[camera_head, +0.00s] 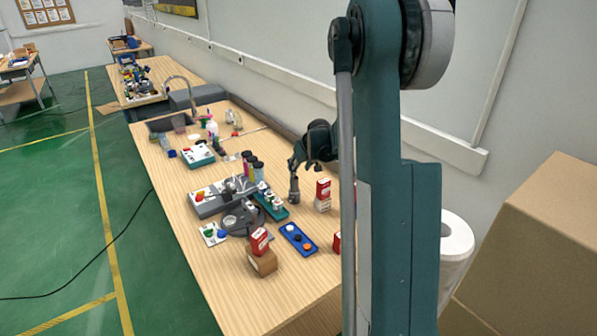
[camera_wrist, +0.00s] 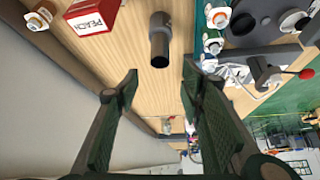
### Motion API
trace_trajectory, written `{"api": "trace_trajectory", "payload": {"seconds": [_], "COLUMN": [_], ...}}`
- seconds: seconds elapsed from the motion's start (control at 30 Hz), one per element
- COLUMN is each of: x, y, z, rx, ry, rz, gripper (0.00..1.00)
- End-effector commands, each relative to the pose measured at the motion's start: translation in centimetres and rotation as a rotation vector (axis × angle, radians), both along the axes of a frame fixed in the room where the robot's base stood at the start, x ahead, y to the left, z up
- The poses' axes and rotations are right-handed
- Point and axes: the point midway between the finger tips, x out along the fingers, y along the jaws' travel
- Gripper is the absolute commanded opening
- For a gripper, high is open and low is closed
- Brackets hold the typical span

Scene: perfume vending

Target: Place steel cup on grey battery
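My gripper (camera_wrist: 160,82) is open, with nothing between its two dark green fingers. In the head view my gripper (camera_head: 304,164) hangs just over a grey upright cylinder (camera_head: 294,189) on the wooden table. In the wrist view this grey cylinder (camera_wrist: 160,40) lies beyond the fingertips, apart from them. It has a wider grey part and a narrower tube with a dark end. I cannot tell whether it is one piece or a steel cup on the grey battery. No other steel cup or grey battery can be made out clearly.
A red-and-white box (camera_head: 323,194) stands right of the cylinder; it also shows in the wrist view (camera_wrist: 92,17). A green tray of small bottles (camera_head: 271,206) stands to the left. A blue tray (camera_head: 298,239) and a red box on a brown block (camera_head: 262,262) are nearer.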

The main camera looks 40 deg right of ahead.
Motion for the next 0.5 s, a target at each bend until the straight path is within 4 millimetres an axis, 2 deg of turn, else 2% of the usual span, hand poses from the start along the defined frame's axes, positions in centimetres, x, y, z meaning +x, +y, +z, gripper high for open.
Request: {"api": "trace_trajectory", "payload": {"seconds": [0.27,0.5], "x": [-0.4,-1.9], "y": [1.4,5.3], "z": [1.2,4.4], "rx": [0.000,-0.003], "ry": [0.000,-0.001], "rz": [0.004,0.019], "gripper": [0.39,0.39]}}
